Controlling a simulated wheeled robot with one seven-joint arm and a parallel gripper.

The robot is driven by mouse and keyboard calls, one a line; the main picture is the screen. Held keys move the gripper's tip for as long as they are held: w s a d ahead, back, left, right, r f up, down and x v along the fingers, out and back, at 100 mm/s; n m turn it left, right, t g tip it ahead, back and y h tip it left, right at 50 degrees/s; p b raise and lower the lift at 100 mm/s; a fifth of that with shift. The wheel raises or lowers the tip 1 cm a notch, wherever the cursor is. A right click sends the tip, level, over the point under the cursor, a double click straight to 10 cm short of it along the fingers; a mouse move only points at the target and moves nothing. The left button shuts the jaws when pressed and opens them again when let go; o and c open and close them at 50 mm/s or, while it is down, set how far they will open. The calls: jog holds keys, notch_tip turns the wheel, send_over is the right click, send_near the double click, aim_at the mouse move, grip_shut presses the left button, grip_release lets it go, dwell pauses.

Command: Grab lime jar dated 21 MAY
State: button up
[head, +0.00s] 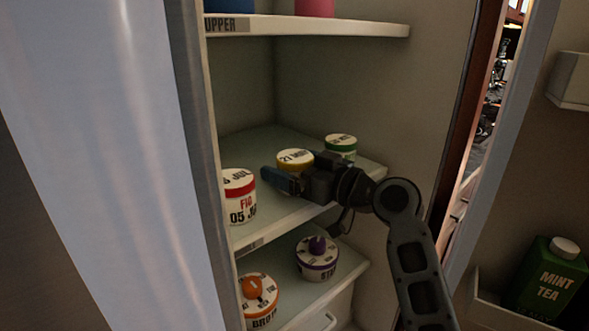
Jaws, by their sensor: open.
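A jar with a yellow band (295,156) stands on the middle shelf, and its lid reads "21" and what looks like the start of a month. A jar with a green band (341,148) stands behind it to the right; its lid date is too small to read. No jar name shows on either one. My gripper (278,180) is open and empty, pointing left, just in front of the yellow-banded jar and hiding its lower part. I cannot tell whether it touches that jar.
A red-banded fig jar (240,196) dated 05 JUL stands left of my gripper, near the shelf's front. The lower shelf holds orange-knobbed (257,298) and purple-knobbed (317,258) containers. The upper shelf (310,26) is overhead. A mint tea carton (548,279) stands at right.

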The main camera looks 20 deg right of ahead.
jog(key=shift+w+a, duration=0.35)
jog(key=shift+w, duration=0.25)
jog(key=shift+c, duration=0.4)
jog(key=c, duration=1)
